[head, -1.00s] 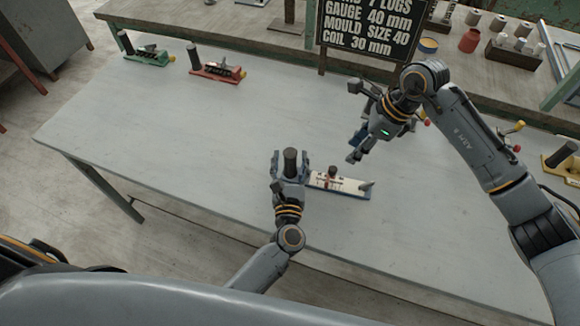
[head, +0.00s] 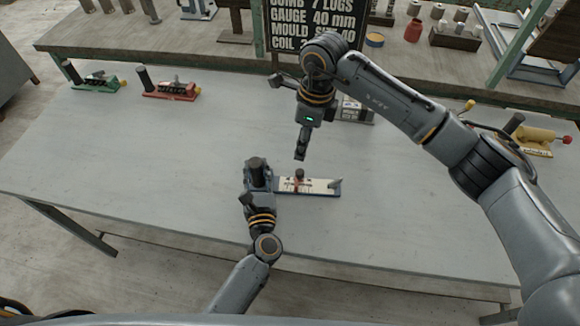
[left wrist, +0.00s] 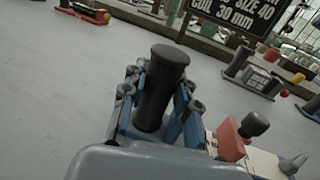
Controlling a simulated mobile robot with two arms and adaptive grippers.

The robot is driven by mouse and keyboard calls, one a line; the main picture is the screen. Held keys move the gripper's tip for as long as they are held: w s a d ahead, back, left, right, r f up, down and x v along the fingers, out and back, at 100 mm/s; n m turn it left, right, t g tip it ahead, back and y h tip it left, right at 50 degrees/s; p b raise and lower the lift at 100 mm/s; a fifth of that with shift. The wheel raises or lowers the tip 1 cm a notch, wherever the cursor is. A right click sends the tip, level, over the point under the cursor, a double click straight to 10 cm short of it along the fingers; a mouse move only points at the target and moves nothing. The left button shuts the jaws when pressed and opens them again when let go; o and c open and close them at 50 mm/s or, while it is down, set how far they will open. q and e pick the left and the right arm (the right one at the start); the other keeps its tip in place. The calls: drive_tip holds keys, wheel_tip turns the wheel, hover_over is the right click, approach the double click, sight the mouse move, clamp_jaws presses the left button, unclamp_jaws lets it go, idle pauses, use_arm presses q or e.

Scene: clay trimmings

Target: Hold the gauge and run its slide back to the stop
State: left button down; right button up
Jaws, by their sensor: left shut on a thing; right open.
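The gauge (head: 318,187) lies on the table, a white-topped block with a blue base, a red slide (head: 299,177) with a dark knob, and a grey piece at its right end. My left gripper (head: 257,172) is shut on the gauge's black upright handle, at its left end. In the left wrist view the black handle (left wrist: 161,85) stands between the fingers, and the red slide (left wrist: 234,138) with its knob is to the right. My right gripper (head: 300,155) is open and points down above and just behind the slide, apart from it.
A green device (head: 95,82) and a red device (head: 170,90) stand at the back left. A yellow device (head: 525,140) is at the right. A dark sign (head: 318,25) stands behind the table. Another device (head: 355,110) is partly hidden behind my right arm. The table front is clear.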

sight(298, 171)
drive_tip(key=shift+m+h, duration=0.5)
drive_tip(key=shift+h, duration=0.2)
drive_tip(key=f, duration=1.1)
drive_tip(key=shift+a, duration=0.35)
clamp_jaws()
drive_tip(key=shift+a, duration=0.1)
